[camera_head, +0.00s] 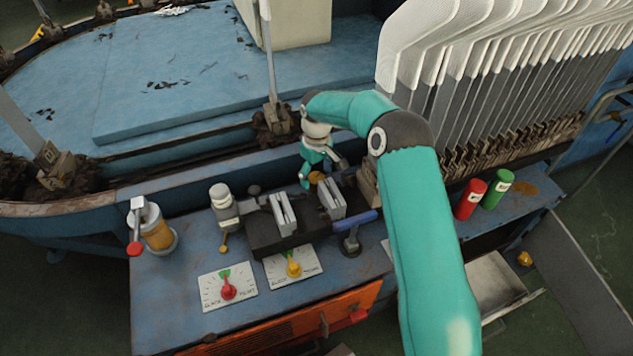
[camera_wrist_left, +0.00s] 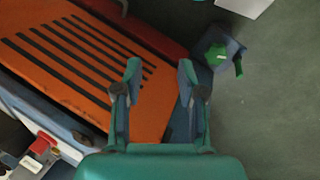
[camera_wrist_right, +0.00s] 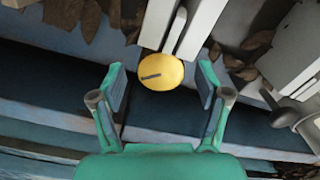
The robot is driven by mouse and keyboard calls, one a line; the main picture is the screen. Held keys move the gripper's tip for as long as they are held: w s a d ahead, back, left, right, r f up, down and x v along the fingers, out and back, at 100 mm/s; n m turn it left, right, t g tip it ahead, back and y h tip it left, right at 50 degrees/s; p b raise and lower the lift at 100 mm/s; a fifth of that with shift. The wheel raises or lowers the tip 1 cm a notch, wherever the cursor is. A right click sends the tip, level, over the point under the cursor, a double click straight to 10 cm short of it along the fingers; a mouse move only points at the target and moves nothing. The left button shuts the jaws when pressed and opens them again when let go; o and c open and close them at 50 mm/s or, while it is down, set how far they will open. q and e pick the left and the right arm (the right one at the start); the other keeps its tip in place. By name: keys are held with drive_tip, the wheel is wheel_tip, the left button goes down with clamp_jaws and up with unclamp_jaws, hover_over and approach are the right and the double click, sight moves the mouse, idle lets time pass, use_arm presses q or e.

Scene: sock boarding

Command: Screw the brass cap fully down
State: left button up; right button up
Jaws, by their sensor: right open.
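The brass cap (camera_wrist_right: 168,79) is a round golden disc with a dark slot-like mark. It shows between the fingertips of my right gripper (camera_wrist_right: 161,82) in the right wrist view, with a gap on each side. How far down the cap sits cannot be told. In the head view the cap (camera_head: 316,177) shows as a small golden patch beside my right gripper (camera_head: 322,174), behind the grey vise-like blocks on the bench. My right gripper is open and holds nothing. My left gripper (camera_wrist_left: 160,72) is open and empty in the left wrist view, over an orange slotted panel; it is outside the head view.
A red can (camera_head: 469,199) and a green can (camera_head: 497,189) stand at right. White sock boards (camera_head: 480,70) rise behind them. Dry leaves lie near the cap.

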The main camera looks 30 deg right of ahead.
drive_tip(key=shift+f, duration=1.15)
drive_tip(key=c, duration=1.2)
drive_tip(key=shift+o, duration=0.2)
drive_tip(key=shift+m, duration=0.3)
drive_tip(key=m, duration=0.3)
drive_tip(key=shift+m, duration=1.8)
